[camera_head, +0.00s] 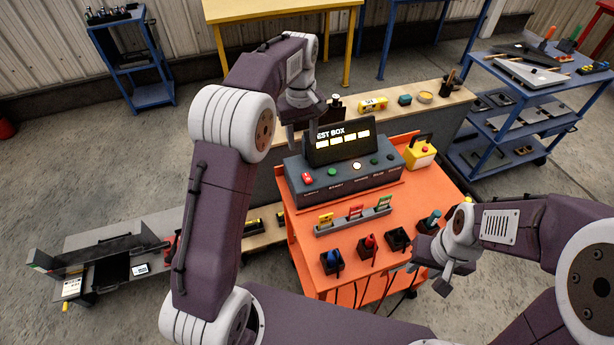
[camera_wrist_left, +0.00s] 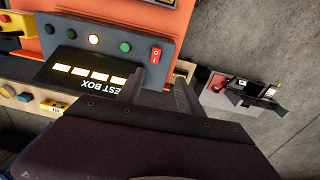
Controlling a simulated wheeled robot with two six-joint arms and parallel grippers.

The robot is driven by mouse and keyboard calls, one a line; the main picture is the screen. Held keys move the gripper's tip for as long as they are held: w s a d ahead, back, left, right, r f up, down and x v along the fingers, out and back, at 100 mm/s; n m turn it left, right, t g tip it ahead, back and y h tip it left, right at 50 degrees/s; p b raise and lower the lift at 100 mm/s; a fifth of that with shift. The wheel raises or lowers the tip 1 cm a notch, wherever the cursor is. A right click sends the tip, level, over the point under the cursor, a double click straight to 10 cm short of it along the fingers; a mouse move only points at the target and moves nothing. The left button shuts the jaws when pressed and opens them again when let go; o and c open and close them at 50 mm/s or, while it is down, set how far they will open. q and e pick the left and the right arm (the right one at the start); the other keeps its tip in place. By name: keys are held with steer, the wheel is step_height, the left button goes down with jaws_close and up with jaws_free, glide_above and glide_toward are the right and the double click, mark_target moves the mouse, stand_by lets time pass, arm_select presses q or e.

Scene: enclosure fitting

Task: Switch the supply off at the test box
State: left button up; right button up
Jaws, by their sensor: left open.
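The test box (camera_head: 330,183) is a dark grey console on the orange table, with an upright panel reading TEST BOX and lit yellow windows (camera_head: 343,140). Its red rocker switch (camera_head: 307,178) is at the left end of the sloping front, and it also shows in the left wrist view (camera_wrist_left: 155,55). One round button glows white (camera_head: 357,166); others beside it are green. My left gripper (camera_head: 289,132) is open and empty, behind the box's left end; its fingers (camera_wrist_left: 160,77) point toward the switch, apart from it. My right gripper (camera_head: 440,283) is by the table's front right corner; its jaws are unclear.
A rack of coloured tags (camera_head: 353,221) and several small black bins (camera_head: 368,249) stand on the orange table (camera_head: 420,200) before the box. A yellow box with a red button (camera_head: 421,152) stands to the right. A wooden bench (camera_head: 440,100) is behind.

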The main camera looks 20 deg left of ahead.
arm_select(q)
steer(key=w+f, duration=0.3)
steer(key=f, duration=0.1)
steer(key=b, duration=0.1)
glide_above(306, 175)
step_height(306, 175, down, 4)
steer(key=shift+g, duration=0.3)
step_height(306, 175, down, 9)
steer(key=shift+s+d+r, duration=0.1)
steer(key=shift+r, duration=0.05)
jaws_close()
